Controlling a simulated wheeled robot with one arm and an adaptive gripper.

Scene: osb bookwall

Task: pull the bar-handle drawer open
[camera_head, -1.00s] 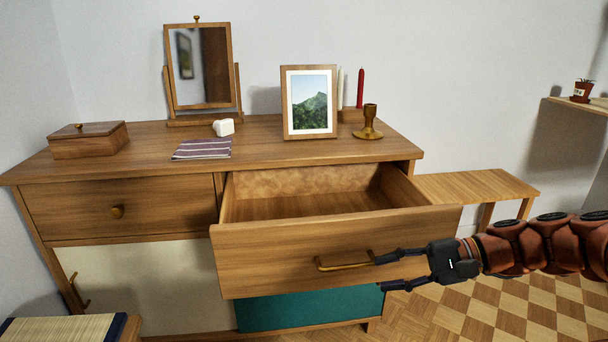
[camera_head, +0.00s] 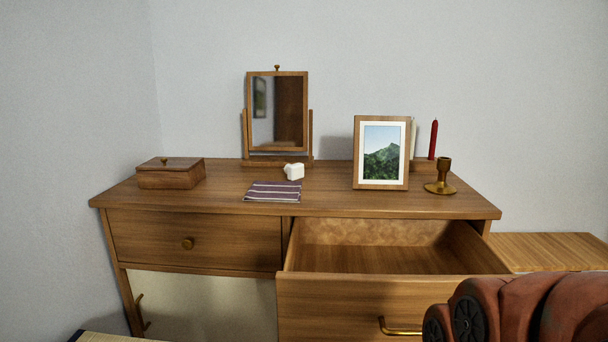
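The bar-handle drawer (camera_head: 345,294) is at the right of the wooden dresser. It stands pulled well out, and its bare inside (camera_head: 365,259) shows empty. Its brass bar handle (camera_head: 398,331) is on the front near the bottom edge of the picture, its right part cut off by my arm. My red-brown arm fills the lower right corner. My gripper is not in view, so its hold on the handle cannot be seen.
The dresser top (camera_head: 225,195) holds a wooden box (camera_head: 170,177), a mirror (camera_head: 277,112), a striped cloth (camera_head: 272,192), a white object (camera_head: 294,171), a framed picture (camera_head: 381,152) and a brass candlestick (camera_head: 441,178). A closed knob drawer (camera_head: 150,238) is at left. A low wooden bench (camera_head: 560,250) stands at right.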

